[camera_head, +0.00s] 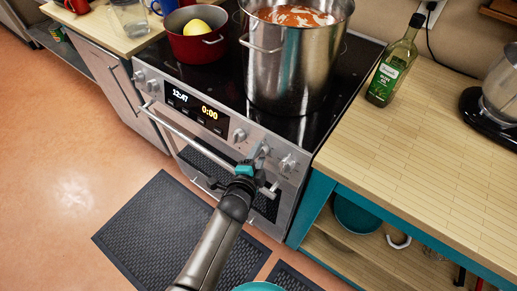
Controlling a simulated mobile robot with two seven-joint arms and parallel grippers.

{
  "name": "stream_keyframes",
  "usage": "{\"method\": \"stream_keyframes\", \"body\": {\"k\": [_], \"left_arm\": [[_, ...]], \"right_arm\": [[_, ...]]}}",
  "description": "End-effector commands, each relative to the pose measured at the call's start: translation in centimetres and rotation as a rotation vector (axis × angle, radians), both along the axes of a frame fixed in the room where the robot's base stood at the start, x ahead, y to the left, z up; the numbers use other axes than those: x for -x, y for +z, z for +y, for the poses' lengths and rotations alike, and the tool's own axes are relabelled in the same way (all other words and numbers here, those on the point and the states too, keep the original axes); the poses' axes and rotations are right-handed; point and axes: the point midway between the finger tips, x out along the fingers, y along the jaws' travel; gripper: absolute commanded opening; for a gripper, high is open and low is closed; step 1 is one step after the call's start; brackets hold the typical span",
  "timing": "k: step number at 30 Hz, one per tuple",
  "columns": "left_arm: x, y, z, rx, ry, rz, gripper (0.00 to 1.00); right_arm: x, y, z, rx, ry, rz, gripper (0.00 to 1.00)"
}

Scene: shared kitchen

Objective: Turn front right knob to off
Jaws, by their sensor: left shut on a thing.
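The stove's front panel (197,112) has two knobs at its left end and three at its right end. The rightmost knob (288,164) shows uncovered, with white markings around it. The knob (240,135) nearest the display is also clear. My left gripper (260,158) reaches up from below to the middle knob (264,149) of the right group. Its jaws are shut on that knob and hide much of it, so its setting cannot be read. My right gripper is out of view.
The oven door handle (190,134) runs just below the panel, and my left wrist crosses near its right end. A large steel pot (287,70) and a red pot (193,46) stand on the cooktop. An olive oil bottle (392,68) stands on the right counter (425,125).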

Motion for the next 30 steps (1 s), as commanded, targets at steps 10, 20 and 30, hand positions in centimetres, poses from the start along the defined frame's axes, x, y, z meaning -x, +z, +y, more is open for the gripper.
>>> {"method": "stream_keyframes", "body": {"k": [10,20,30], "left_arm": [[-0.1,0.2,0.1,0.111,0.045,0.081,0.0],[-0.1,0.1,0.1,0.133,0.055,0.096,0.0],[-0.1,0.1,0.1,0.132,0.054,0.096,0.62]], "right_arm": [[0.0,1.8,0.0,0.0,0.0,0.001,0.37],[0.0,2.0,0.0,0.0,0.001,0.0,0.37],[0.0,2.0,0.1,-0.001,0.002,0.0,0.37]]}}
